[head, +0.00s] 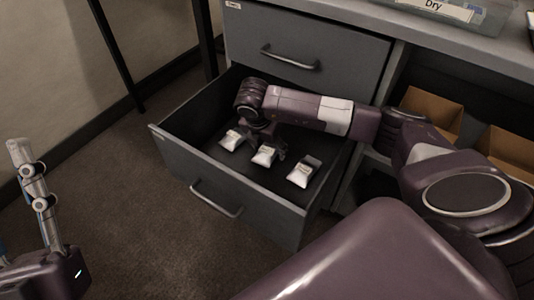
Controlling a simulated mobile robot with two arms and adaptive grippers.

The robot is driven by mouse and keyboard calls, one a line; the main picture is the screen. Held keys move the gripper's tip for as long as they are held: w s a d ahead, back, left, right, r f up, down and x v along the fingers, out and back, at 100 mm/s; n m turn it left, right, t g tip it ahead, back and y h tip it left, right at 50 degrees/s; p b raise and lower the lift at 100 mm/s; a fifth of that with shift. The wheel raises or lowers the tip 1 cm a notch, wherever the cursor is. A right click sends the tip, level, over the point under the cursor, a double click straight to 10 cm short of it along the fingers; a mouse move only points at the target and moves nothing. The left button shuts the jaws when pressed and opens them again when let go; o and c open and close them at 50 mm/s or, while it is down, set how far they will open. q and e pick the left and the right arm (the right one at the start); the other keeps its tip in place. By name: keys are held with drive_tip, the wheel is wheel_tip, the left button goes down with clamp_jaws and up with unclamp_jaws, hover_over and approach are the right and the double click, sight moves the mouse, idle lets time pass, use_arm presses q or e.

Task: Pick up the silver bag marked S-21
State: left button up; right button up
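Three small silver bags lie in a row on the floor of the open grey drawer (175,160): a left bag (231,140), a middle bag (264,156) and a right bag (301,174). Each has a pale label too small to read, so I cannot tell which is S-21. My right gripper (266,144) points down into the drawer, just behind and above the middle bag. Its dark fingers look spread, partly hidden by the wrist; I cannot tell if they touch the bag. My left gripper (20,155) is at the lower left, pointing up, seen side-on and away from the drawer.
A closed drawer (300,45) sits above the open one. The drawer walls surround my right gripper. Cardboard boxes (430,108) stand on a shelf at right. A clear bin labelled Dry (470,15) stands on top. The carpet at left is clear.

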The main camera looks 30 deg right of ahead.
drive_tip(key=c, duration=0.9)
drive_tip(key=shift+r, duration=0.1)
